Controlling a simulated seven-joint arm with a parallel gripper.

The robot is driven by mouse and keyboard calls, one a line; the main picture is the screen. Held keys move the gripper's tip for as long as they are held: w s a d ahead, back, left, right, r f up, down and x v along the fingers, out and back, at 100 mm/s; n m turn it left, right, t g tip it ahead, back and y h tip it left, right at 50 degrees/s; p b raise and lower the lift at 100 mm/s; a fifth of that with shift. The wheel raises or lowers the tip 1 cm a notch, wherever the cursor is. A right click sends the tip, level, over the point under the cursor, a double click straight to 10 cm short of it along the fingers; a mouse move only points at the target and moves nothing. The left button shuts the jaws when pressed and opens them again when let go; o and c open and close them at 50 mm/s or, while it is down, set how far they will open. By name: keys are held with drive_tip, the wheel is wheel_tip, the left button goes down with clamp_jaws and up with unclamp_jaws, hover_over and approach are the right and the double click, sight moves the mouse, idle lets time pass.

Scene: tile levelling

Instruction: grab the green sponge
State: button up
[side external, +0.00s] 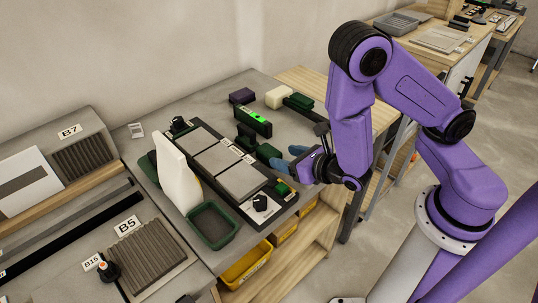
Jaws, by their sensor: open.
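A dark green block (304,100), which looks like the green sponge, lies at the back right of the grey bench, right of a cream block (279,97). Other dark green pieces lie nearer, so I cannot be fully sure which is the sponge. My gripper (288,157) is open, its blue fingers pointing left over the right end of the tile fixture. It is nearer the camera than the green block and apart from it.
The black fixture with grey tiles (240,180) fills the middle. A black level with a lit green display (258,116) and a dark purple block (241,96) stand behind. A white upright piece (175,172) and a green tray (210,225) are in front. Yellow bins (247,268) sit below.

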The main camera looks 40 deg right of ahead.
sight(275, 154)
drive_tip(key=shift+x, duration=2.85)
drive_tip(key=c, duration=0.7)
